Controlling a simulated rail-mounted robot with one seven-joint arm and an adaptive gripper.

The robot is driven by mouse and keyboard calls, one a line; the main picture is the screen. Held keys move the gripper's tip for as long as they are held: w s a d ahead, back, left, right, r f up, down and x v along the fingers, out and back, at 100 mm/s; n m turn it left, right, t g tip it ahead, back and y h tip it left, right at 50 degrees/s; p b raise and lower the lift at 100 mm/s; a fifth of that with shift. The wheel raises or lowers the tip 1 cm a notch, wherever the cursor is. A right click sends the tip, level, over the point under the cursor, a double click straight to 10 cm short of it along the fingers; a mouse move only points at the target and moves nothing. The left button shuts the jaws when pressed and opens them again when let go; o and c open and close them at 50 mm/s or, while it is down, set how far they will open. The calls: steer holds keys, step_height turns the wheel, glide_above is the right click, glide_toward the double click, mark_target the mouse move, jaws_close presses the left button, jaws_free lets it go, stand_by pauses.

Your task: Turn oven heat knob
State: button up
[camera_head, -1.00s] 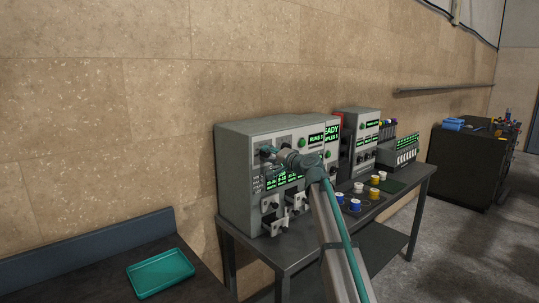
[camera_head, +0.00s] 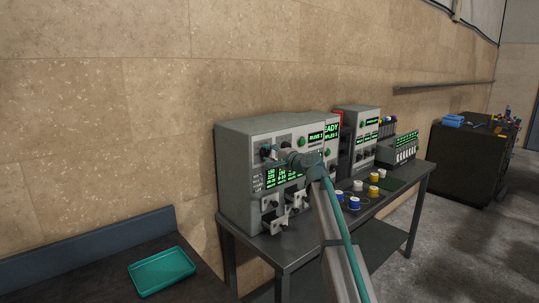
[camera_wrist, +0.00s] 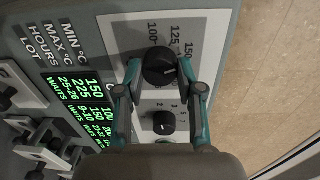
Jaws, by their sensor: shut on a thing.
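The oven (camera_head: 235,165) is a grey box with green displays, standing on a dark metal table. In the wrist view a black round heat knob (camera_wrist: 160,66) sits on a white plate marked 100, 125 and 150, with a white pointer line on it. My gripper (camera_wrist: 161,70) is shut on this knob, one teal finger on each side. A smaller black knob (camera_wrist: 164,122) sits below it, between my fingers' bases. In the head view my gripper (camera_head: 268,151) reaches the upper front of the oven; the knob is largely hidden there.
Levers with white brackets (camera_head: 270,224) stick out of the oven's lower front. Spools with white, yellow and blue caps (camera_head: 354,203) stand to the right on the table (camera_head: 300,246). A teal tray (camera_head: 162,270) lies on the bench at lower left.

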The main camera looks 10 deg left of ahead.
steer(key=o, duration=1.2)
steer(key=shift+c, duration=0.2)
steer(key=v, duration=1.2)
